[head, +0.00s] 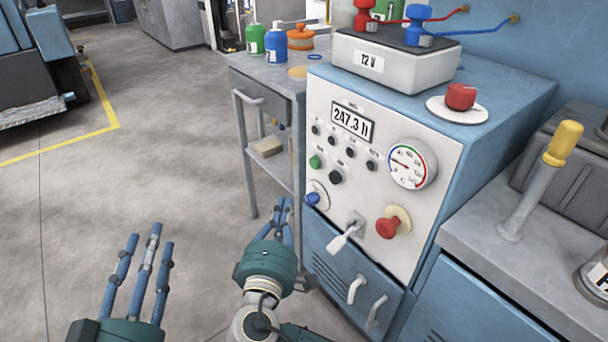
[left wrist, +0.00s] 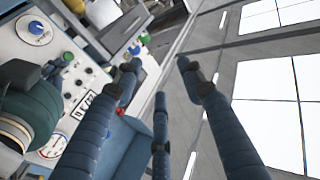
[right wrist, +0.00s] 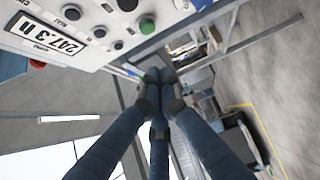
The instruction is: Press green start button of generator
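The generator's white panel (head: 345,222) stands right of centre in the head view. Its green button (head: 316,161) sits at the left end of a lower row of buttons, and also shows at the top of the right wrist view (right wrist: 147,25). My right gripper (head: 283,204) is below and left of the green button, with its fingers drawn together and empty; they appear apart from the button. In the right wrist view its fingertips (right wrist: 160,85) meet below the button. My left gripper (head: 147,245) is over the floor at the left, fingers spread and empty.
A red knob (head: 388,227), a blue knob (head: 312,198) and a white lever (head: 345,238) stick out low on the panel. A gauge (head: 408,166) and display (head: 352,121) are above. A workbench (head: 262,104) stands behind at the left.

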